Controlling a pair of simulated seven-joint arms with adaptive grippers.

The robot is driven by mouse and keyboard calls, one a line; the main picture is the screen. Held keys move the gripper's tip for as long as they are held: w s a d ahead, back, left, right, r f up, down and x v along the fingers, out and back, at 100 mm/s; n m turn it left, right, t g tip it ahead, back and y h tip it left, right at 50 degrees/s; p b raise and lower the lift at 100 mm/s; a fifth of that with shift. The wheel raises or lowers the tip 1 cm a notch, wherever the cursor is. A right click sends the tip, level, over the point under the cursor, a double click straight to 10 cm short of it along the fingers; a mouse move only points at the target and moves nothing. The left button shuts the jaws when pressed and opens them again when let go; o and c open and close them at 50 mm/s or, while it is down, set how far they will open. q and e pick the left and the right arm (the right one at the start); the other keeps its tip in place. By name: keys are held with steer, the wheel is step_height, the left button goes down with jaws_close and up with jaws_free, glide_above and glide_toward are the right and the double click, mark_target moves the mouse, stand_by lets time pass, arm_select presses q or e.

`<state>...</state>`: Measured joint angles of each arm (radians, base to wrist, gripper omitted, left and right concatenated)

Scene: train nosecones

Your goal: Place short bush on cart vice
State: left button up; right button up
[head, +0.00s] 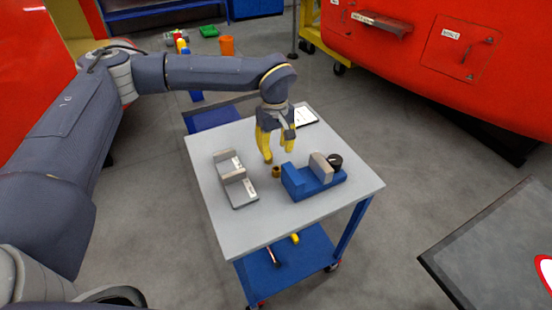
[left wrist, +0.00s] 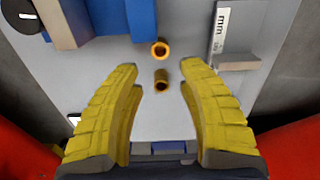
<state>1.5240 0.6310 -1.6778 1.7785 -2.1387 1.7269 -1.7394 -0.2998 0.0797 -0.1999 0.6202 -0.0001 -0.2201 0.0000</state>
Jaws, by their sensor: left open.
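Two small brass-coloured bushes stand close together on the cart top, an upper one (left wrist: 160,48) and a lower one (left wrist: 162,78) in the left wrist view. I cannot tell surely which is the short one. In the head view one bush (head: 277,172) shows just below my left gripper (head: 279,156); the other is not clear there. My left gripper is open and empty, pointing down, its yellow fingers either side of the lower bush in the left wrist view (left wrist: 160,70). The blue vice (head: 313,183) with a beige jaw stands right of the bushes, nothing between its jaws.
A grey stepped fixture with a scale label (head: 235,180) lies at the left of the cart top (head: 265,229). A white sheet or tablet (head: 305,116) lies at the far edge. The front of the cart top is clear. A dark table (head: 490,255) stands at right.

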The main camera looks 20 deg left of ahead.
arm_select(q)
steer(key=shift+r, duration=0.95)
steer(key=shift+o, duration=0.7)
steer(key=shift+r, duration=0.45)
steer(key=shift+o, duration=0.2)
steer(key=shift+c, duration=0.2)
step_height(320, 180, up, 4)
steer(key=n, duration=0.2)
glide_above(276, 176)
steer(key=w, duration=0.1)
step_height(276, 176, down, 17)
steer(key=shift+r, duration=0.1)
steer(key=shift+s, duration=0.1)
jaws_close()
